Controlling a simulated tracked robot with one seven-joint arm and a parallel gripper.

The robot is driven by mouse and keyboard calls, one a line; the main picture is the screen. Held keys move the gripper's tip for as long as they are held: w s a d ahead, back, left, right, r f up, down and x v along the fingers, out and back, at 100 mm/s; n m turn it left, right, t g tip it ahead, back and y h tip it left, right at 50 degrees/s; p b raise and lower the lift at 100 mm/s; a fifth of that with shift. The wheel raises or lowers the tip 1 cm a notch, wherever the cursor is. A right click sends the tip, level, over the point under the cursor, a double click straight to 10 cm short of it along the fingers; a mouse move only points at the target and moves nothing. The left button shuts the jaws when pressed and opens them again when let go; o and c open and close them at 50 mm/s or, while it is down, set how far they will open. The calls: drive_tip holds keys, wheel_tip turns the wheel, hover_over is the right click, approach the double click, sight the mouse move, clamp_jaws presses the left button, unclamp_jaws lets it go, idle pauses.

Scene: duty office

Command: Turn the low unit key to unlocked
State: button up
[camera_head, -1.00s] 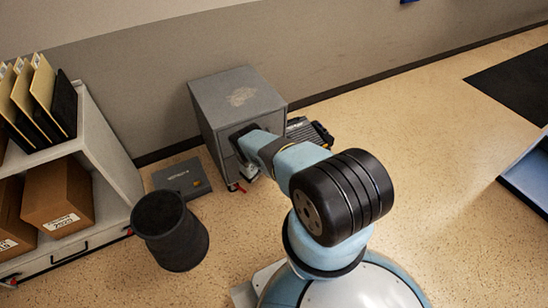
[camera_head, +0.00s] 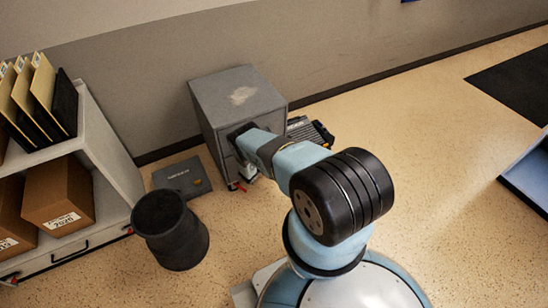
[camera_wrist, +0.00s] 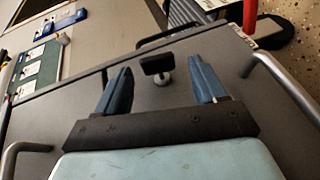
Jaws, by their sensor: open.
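The low unit is a grey metal cabinet (camera_head: 238,98) against the wall in the head view; my arm covers part of its front. In the wrist view its grey front panel (camera_wrist: 75,112) fills much of the picture. The key (camera_wrist: 157,64) has a flat black head, wider across the picture than tall, beside a round silver lock (camera_wrist: 163,79). My gripper (camera_wrist: 160,62) is open, with one blue finger on each side of the key and visible gaps to both. I cannot tell the depth between fingertips and key. In the head view the gripper is mostly hidden by my arm.
A black bin (camera_head: 170,230), a flat grey box (camera_head: 182,178) and a shelf (camera_head: 110,140) stand left of the cabinet.

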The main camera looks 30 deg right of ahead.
drive_tip(key=v, duration=1.3)
drive_tip(key=shift+c, duration=0.2)
